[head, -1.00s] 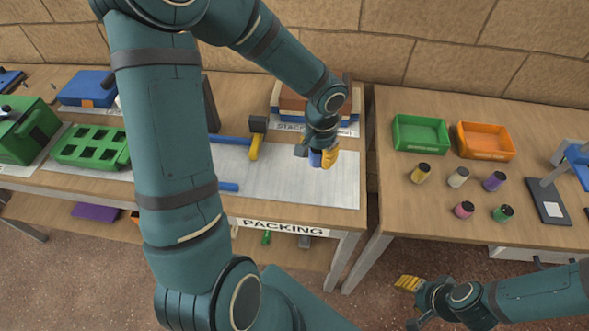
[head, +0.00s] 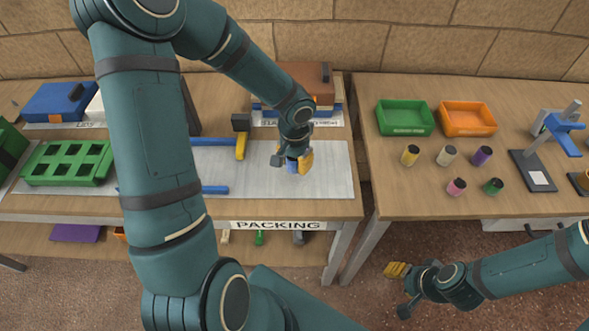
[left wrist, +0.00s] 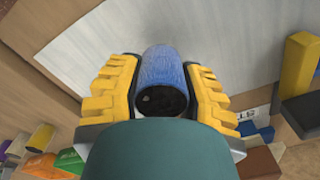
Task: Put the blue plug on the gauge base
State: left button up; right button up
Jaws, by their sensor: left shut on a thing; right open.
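My left gripper (head: 293,163) is shut on the blue plug (left wrist: 165,72), over the grey mat of the packing table. In the left wrist view the plug is between the two yellow fingers, its dark end towards the camera. Only a bit of its blue side shows in the head view (head: 291,167). Whether it touches the mat is unclear. A dark flat base (head: 530,172) with a white square and an upright arm stands on the right table; it looks like the gauge base, and no plug is on it. My right gripper (head: 399,290) is open and empty, over the floor in front.
Yellow, white, purple, pink and green plugs stand on the right table, near a green tray (head: 405,118) and an orange tray (head: 467,119). A gap separates the two tables.

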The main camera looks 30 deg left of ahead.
aim_at(295, 169)
pick_arm(q)
jog(key=shift+f+b, duration=0.4)
jog(key=shift+f, duration=1.25)
jog(key=shift+f, duration=0.1)
jog(key=o, duration=0.6)
jog(key=shift+f, duration=0.1)
jog(key=shift+c, duration=0.2)
jog(key=o, duration=0.4)
jog(key=shift+c, duration=0.2)
